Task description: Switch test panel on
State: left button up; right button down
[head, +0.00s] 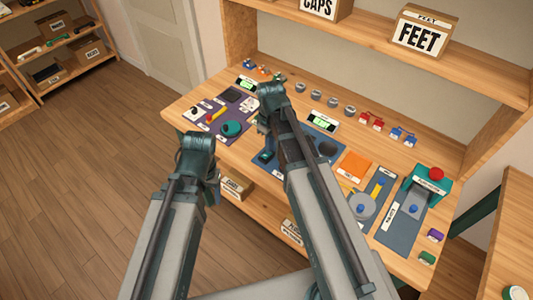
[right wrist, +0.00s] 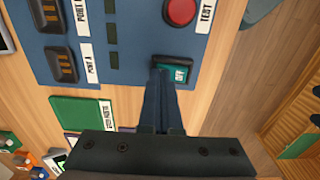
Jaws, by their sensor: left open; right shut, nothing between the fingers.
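The test panel (right wrist: 140,45) is a blue board with a red round button, a white TEST label and black ports in the right wrist view. A teal rocker switch (right wrist: 182,70) with a white marking sits at its lower edge. My right gripper (right wrist: 165,90) is shut and empty, its fingertips at the switch's left part; I cannot tell whether they touch it. In the head view the blue panel (head: 328,135) is partly hidden by my right arm, whose gripper (head: 264,143) points down. My left gripper (head: 212,190) hangs at the bench's front edge, away from the panel, mostly hidden by its wrist.
The wooden bench (head: 180,105) also holds a purple mat (head: 207,128) with a teal round part to the left, and an orange sheet (head: 355,166) and grey press (head: 400,220) to the right. A green card (right wrist: 82,112) lies beside the panel. Open floor is at left.

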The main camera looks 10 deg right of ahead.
notch_tip(320, 180, up, 7)
jog(key=p, duration=0.6)
jog(key=shift+p, duration=0.3)
jog(key=shift+f, duration=0.1)
jog(key=s+a+m+h, duration=0.1)
jog(key=s+a+m, duration=0.2)
jog(key=s+a, duration=0.7)
jog(key=s, duration=0.4)
jog(key=shift+s+a+m, duration=0.15)
jog(key=shift+a+m, duration=0.1)
jog(key=shift+m, duration=0.15)
